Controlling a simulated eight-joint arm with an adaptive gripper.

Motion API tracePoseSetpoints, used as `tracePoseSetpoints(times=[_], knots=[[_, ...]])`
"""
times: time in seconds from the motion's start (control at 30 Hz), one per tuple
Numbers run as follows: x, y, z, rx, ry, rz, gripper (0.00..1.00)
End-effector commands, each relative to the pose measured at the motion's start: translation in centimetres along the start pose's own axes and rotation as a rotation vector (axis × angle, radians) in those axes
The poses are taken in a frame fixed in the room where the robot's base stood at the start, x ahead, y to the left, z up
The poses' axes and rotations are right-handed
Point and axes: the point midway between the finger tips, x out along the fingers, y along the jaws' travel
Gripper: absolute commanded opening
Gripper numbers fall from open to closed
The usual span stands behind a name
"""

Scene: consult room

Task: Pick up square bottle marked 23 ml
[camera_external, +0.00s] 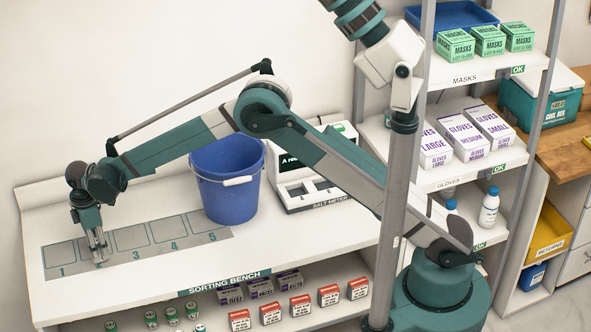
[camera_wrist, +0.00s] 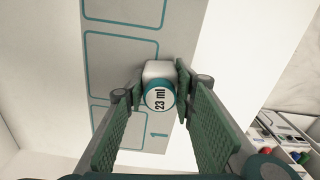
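The square bottle marked 23 ml (camera_wrist: 159,72) is white, with a teal-rimmed round top that carries the text. In the wrist view it stands between the fingertips of my gripper (camera_wrist: 159,88), with a finger close along each side. I cannot tell whether both fingers press on it. In the external view my gripper (camera_external: 98,252) points down at the grey numbered strip, near squares 1 and 2. The bottle is mostly hidden there by the fingers.
The grey strip (camera_external: 203,238) with outlined squares lies on the white sorting bench (camera_external: 170,280). A blue bucket (camera_external: 228,185) and the salt meter (camera_external: 310,185) stand to the right. Several small boxes and bottles sit on the shelf below. The strip's other visible squares look empty.

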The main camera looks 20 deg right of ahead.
Motion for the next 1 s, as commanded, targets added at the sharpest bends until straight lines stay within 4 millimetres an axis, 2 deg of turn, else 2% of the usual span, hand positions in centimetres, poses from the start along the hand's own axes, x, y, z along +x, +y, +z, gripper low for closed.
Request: tracePoseSetpoints(times=[0.07,0.37,0.57,0.77,1.0], knots=[[0.0,0.0,0.0,0.0,0.0,0.0,0.16],[0.0,0.0,0.0,0.0,0.0,0.0,0.16],[-0.8,0.0,0.0,0.0,0.0,0.0,0.16],[-3.0,0.0,0.0,0.0,0.0,0.0,0.16],[-6.7,0.0,0.0,0.0,0.0,0.0,0.16]])
